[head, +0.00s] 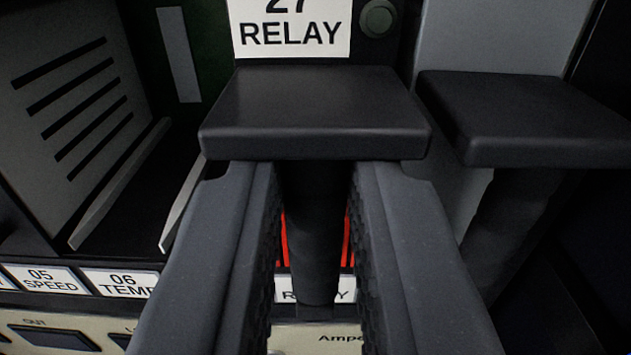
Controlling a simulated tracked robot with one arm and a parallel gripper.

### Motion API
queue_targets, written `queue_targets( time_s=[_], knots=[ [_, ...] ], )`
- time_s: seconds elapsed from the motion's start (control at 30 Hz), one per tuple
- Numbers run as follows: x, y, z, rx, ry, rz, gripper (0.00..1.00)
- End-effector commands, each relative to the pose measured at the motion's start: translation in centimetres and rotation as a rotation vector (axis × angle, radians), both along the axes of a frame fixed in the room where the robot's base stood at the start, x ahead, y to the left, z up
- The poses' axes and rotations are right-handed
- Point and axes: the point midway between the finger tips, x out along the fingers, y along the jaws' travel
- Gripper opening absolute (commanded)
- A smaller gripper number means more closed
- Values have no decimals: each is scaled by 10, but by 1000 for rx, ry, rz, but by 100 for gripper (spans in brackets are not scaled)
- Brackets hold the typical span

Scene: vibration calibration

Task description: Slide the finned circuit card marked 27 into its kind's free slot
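A card carries a white label reading 27 RELAY (292,28), its number partly cut off by the top edge. Below the label is a wide black handle block (315,112) with a dark stem (317,235) under it. My gripper (314,185) has one ridged finger on each side of this stem, just under the block. Narrow gaps with red behind them show lower down beside the stem. Whether the pads touch the stem near the fingertips I cannot tell. The card's fins and lower edge are not visible. A label partly hidden behind the stem ends in RELAY (345,296).
A second black handle block (530,118) stands close on the right, by a grey panel. At left are a grey slotted panel (75,95) and pale rails (125,183) beside a dark gap. Labels 05 SPEED (50,280) and 06 TEMP (122,284) sit below it.

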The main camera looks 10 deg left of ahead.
Motion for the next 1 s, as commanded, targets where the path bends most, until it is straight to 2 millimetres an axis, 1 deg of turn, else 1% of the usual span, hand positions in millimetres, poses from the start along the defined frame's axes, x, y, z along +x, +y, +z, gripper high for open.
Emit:
queue_targets(
  time_s=[0.3, 0.33, 0.4, 0.77, 1.0],
  knots=[
    [1, 0, 2, 1, -5, -1, 0],
    [1, 0, 2, 1, -5, -1, 23],
    [1, 0, 2, 1, -4, -1, 40],
    [1, 0, 1, 0, -2, 0, 40],
    [1, 0, -4, 0, -1, 0, 40]
  ],
)
